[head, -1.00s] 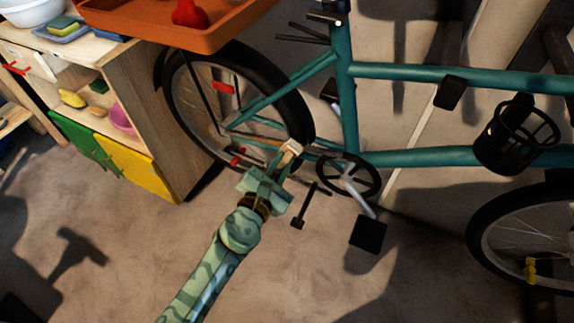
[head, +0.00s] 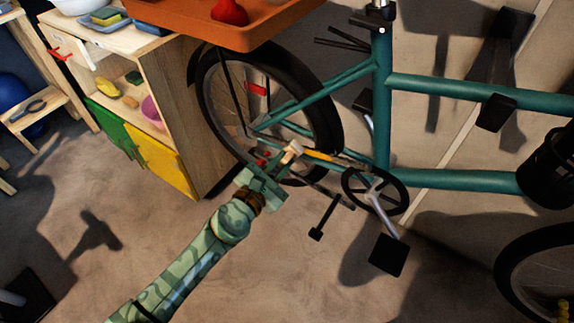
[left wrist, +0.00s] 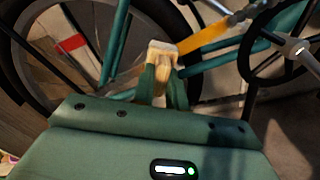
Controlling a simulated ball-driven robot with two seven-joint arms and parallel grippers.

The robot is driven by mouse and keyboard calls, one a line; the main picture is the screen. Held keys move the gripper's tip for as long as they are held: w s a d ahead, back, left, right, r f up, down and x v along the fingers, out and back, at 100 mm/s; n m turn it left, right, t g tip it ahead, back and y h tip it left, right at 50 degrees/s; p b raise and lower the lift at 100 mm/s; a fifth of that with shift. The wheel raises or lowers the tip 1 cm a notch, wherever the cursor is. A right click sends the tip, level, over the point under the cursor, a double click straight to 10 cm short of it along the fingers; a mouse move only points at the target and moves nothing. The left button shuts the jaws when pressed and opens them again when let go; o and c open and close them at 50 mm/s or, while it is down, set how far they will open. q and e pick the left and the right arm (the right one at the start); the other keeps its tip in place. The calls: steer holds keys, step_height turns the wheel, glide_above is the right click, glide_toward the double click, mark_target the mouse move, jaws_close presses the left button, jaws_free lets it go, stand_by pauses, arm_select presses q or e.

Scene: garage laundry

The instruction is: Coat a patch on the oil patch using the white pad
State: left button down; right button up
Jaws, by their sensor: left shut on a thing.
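My left gripper (head: 283,160) is shut on the white pad (head: 293,147), a small cream-coloured block sticking out past its fingertips. In the left wrist view the pad (left wrist: 163,50) stands upright between the green fingers (left wrist: 162,82). An orange-yellow strip (head: 319,155) lies along the bicycle's chain area, just right of the pad; it also shows in the left wrist view (left wrist: 208,38). I cannot tell for sure that this strip is the oil patch. The pad appears in front of the bicycle's rear wheel (head: 300,80); whether it touches anything is unclear. My right gripper is not in view.
The teal bicycle frame (head: 383,110) stands by the wall, with its crank (head: 375,190) and black pedal (head: 388,255) sticking out right of my gripper. An orange tray (head: 205,22) overhangs the wheel. A wooden cabinet (head: 190,100) stands left.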

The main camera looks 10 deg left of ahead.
arm_select(q)
steer(key=a, duration=0.1)
steer(key=w+a+b, duration=0.1)
steer(key=a, duration=0.1)
steer(key=w+a+f+b, duration=0.1)
steer(key=a, duration=0.1)
steer(key=shift+a+f, duration=0.1)
stand_by(0.3)
steer(key=v, duration=0.6)
stand_by(0.4)
steer(key=v, duration=0.3)
stand_by(0.3)
stand_by(1.4)
